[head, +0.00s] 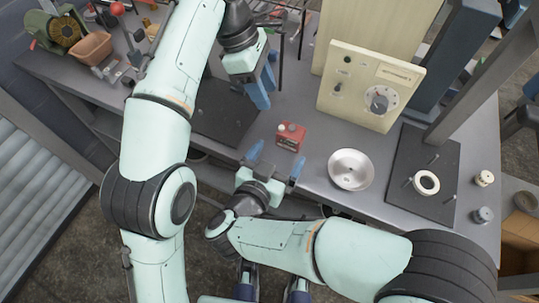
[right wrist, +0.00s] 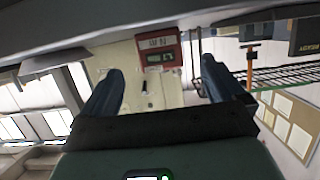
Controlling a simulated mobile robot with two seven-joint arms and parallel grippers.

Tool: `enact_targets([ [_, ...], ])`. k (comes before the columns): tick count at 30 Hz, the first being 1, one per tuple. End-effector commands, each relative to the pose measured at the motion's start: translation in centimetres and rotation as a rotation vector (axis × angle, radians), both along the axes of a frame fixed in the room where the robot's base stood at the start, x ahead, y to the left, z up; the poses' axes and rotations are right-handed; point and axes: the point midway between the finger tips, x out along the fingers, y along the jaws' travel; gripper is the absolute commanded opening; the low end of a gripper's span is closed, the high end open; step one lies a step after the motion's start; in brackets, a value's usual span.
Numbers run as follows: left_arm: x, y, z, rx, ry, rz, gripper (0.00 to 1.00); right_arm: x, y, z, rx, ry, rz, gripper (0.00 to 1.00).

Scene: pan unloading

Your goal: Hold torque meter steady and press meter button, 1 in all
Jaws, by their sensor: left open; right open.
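The torque meter, a small red box (head: 291,137), stands on the grey bench near its front edge, with small pale details on top. In the right wrist view the red meter (right wrist: 158,50) shows its display face between and beyond my fingers. The button cannot be told clearly. My right gripper (head: 275,163) is open in front of the meter, its blue fingers apart and not visibly touching it. My left gripper (head: 264,88) is open and empty, above the bench behind and left of the meter, fingers pointing down.
A silver bowl (head: 350,185) sits right of the meter, below a cream panel with a dial (head: 352,68). A dark plate with a white ring (head: 436,208) lies further right. Another dark plate (head: 215,112) lies left. A brown bin (head: 91,48) stands at far left.

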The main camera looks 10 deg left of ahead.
Motion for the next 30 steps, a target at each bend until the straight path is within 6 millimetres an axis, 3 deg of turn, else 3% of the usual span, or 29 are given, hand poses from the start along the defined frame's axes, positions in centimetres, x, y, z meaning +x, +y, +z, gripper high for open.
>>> enact_targets([
  [6,0.0,0.0,0.0,0.0,-0.001,-0.001,0.43,4.0,-1.3,-1.3,-0.001,0.0,-0.003,0.96],
  [12,0.0,0.0,0.0,0.0,-0.002,-0.002,0.43,6.6,-2.2,-2.1,0.0,0.0,-0.002,0.96],
  [26,0.0,0.0,0.0,0.0,-0.002,-0.002,0.43,7.8,-2.5,-2.5,0.001,-0.001,0.001,0.96],
  [27,0.0,0.0,0.0,0.0,-0.002,-0.002,0.43,7.8,-2.5,-2.5,0.001,0.0,0.001,0.89],
  [30,0.0,0.0,0.0,0.0,-0.002,-0.002,0.43,7.8,-2.5,-2.5,0.001,0.0,0.0,0.57],
])
